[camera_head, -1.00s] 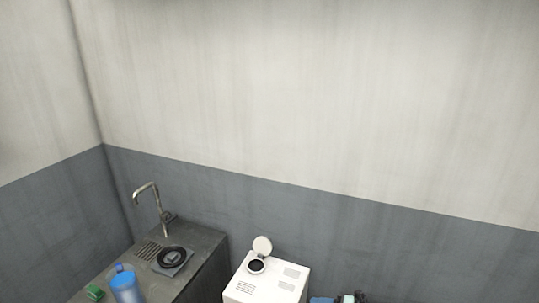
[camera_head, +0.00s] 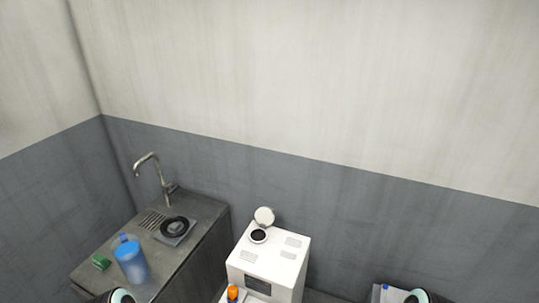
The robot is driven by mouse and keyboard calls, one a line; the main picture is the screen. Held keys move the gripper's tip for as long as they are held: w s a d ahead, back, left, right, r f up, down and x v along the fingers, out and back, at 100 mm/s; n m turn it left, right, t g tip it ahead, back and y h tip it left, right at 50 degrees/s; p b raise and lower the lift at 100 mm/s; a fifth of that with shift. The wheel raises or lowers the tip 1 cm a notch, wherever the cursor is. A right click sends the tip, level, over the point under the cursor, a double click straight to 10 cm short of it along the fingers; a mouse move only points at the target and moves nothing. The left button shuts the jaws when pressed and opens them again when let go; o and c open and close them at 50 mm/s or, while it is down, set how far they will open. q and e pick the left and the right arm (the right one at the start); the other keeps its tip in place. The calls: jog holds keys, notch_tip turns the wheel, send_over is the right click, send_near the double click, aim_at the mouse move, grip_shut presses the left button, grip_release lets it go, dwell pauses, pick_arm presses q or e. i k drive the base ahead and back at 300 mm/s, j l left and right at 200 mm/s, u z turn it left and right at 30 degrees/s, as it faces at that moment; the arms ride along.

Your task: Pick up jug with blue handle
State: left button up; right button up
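A jug with a blue handle (camera_head: 131,261) stands on the grey counter (camera_head: 203,218) at the lower left; its body looks translucent blue. Dark rounded parts with pale rims show at the bottom edge, one at the lower left below the jug and one at the lower right; they seem to be parts of my arms. The fingers of both grippers are out of view, and nothing visible touches the jug.
A tap (camera_head: 157,177) rises behind the jug. A black round item on a grey square base (camera_head: 175,229) and a green block (camera_head: 101,262) share the counter. A white machine (camera_head: 268,257) with an open round lid stands right of it, with an orange-topped item (camera_head: 232,292) in front.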

aim_at(128, 253)
jog(key=u, duration=1.35)
jog(key=j, duration=0.15)
jog(key=i, duration=0.05)
